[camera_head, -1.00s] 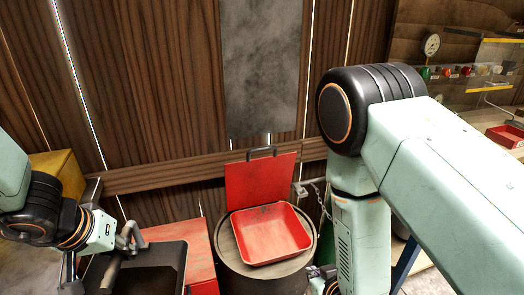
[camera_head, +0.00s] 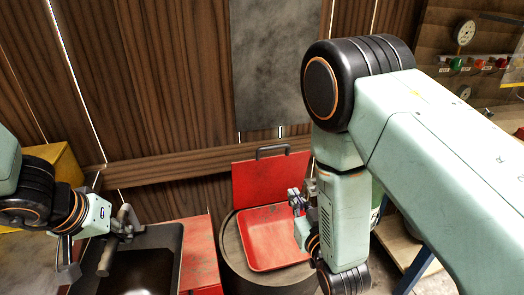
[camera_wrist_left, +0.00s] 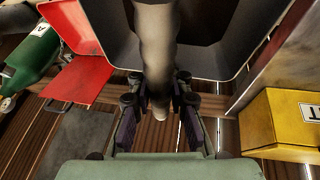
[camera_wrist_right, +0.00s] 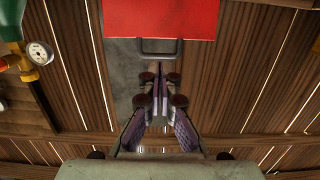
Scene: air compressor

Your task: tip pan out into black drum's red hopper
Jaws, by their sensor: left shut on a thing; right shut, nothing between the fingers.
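The dark pan (camera_head: 172,240) is at the lower left of the head view, level, beside the drum; its dark inside does not show clearly. My left gripper (camera_head: 118,228) is shut on the pan's handle (camera_head: 106,257); the handle also runs between the fingers in the left wrist view (camera_wrist_left: 157,50). The red hopper (camera_head: 272,240) sits on top of the black drum (camera_head: 232,262), with its red lid (camera_head: 262,177) standing upright behind it. My right gripper (camera_head: 295,197) is shut and empty beside the hopper's right rim. The right wrist view shows the lid's black handle (camera_wrist_right: 159,47) just beyond the fingertips.
A red surface (camera_head: 199,250) lies between the pan and the drum. A yellow box (camera_head: 62,172) stands at the left. A wooden wall (camera_head: 150,90) with a grey panel (camera_head: 272,70) is close behind. A gauge (camera_head: 465,33) and a green cylinder (camera_wrist_left: 38,50) are nearby.

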